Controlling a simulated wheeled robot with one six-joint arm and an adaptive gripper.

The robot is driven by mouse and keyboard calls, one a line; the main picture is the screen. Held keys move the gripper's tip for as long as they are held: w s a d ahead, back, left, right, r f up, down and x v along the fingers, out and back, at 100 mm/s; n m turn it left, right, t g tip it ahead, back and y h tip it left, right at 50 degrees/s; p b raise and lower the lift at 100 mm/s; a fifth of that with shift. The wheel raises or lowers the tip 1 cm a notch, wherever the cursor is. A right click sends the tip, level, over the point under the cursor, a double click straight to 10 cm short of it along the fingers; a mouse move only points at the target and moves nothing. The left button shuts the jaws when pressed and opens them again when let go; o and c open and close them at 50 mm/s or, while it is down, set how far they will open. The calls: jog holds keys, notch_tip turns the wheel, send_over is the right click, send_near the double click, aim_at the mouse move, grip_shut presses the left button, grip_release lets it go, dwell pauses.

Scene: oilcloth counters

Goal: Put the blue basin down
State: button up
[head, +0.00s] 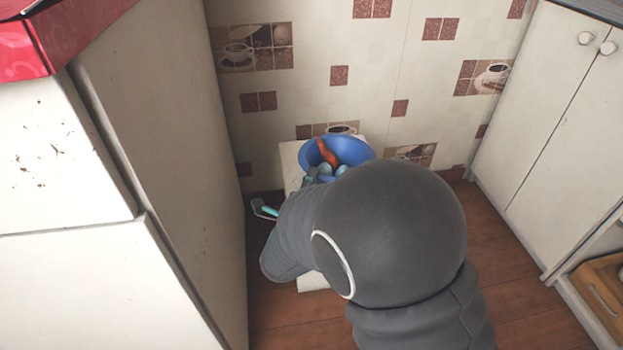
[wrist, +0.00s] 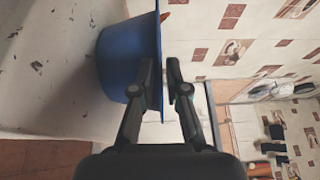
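The blue basin (head: 358,152) is upright over a low white surface (head: 292,160) by the tiled wall. It holds an orange carrot-like thing (head: 328,153) and several pale blue-green rounded things (head: 341,171). In the wrist view the basin (wrist: 118,62) is turned sideways, its rim running between the fingers of my gripper (wrist: 160,90). The fingers are close together, one on each side of the rim, and look shut on it. The basin's base is close to the speckled white surface (wrist: 45,60); I cannot tell if they touch. My arm hides the near side of the basin in the head view.
A white cabinet (head: 165,150) stands close on the left, with a red box (head: 75,25) on top. White cupboards (head: 545,110) stand on the right. A small grey and teal item (head: 264,209) is left of the white surface. Brown floor (head: 500,240) is clear at right.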

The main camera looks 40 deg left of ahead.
jog(key=shift+o, duration=0.5)
jog(key=shift+r, duration=0.1)
jog(key=shift+s+r, duration=0.1)
jog(key=shift+s, duration=0.05)
jog(key=p+v, duration=0.1)
jog(key=v, duration=1)
jog(key=shift+s+d, duration=0.2)
jog(key=shift+s, duration=0.15)
jog(key=shift+w, duration=0.1)
